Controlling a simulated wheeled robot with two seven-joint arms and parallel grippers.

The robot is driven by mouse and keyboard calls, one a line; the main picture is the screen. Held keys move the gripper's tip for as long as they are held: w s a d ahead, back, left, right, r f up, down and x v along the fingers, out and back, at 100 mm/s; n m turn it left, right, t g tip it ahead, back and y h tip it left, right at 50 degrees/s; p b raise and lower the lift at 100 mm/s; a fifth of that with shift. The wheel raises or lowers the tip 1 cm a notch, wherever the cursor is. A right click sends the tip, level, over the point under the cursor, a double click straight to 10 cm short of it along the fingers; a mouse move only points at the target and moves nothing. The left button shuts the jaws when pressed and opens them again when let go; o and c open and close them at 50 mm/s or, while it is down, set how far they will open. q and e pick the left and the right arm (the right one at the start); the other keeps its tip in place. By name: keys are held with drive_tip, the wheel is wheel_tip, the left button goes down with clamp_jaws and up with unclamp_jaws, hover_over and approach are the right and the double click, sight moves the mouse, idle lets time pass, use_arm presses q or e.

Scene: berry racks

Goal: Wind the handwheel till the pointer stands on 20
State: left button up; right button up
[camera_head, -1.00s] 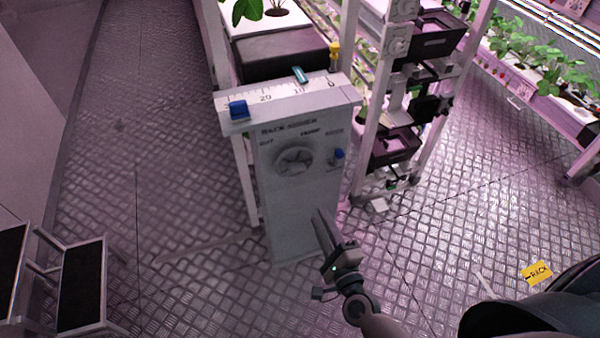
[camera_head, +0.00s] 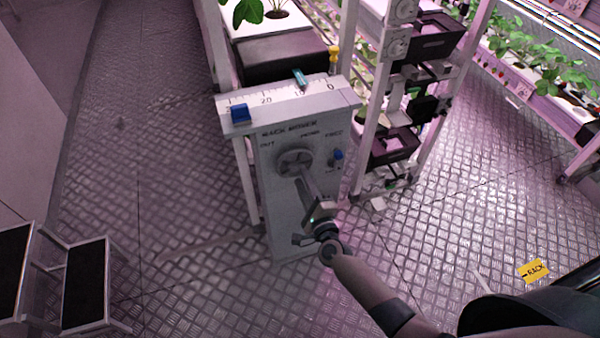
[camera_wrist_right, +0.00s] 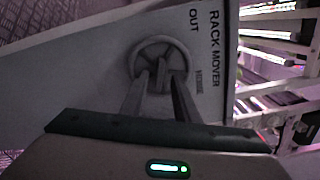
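The handwheel (camera_head: 291,159) is a grey spoked wheel on the front of the pale rack mover cabinet (camera_head: 283,222). It also shows in the right wrist view (camera_wrist_right: 136,55). The teal pointer (camera_head: 299,77) stands at about 10 on the white scale (camera_head: 282,95), which runs from 0 at right through 10 and 20 leftward. My right gripper (camera_head: 302,180) reaches up to the wheel. In the right wrist view its fingers (camera_wrist_right: 158,80) are apart, with the tips at the wheel around a spoke; contact is unclear. My left gripper is not in view.
A small blue knob (camera_head: 338,155) is right of the wheel. A rack post stands close right. A step stool (camera_head: 85,285) is at lower left.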

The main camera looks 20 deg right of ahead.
sight(296, 165)
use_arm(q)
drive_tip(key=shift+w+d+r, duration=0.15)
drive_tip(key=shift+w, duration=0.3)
use_arm(e)
drive_tip(key=shift+w, duration=1.6)
clamp_jaws()
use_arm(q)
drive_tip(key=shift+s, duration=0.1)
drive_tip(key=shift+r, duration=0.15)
use_arm(e)
drive_tip(key=shift+a+n, duration=0.1)
drive_tip(key=shift+n, duration=0.3)
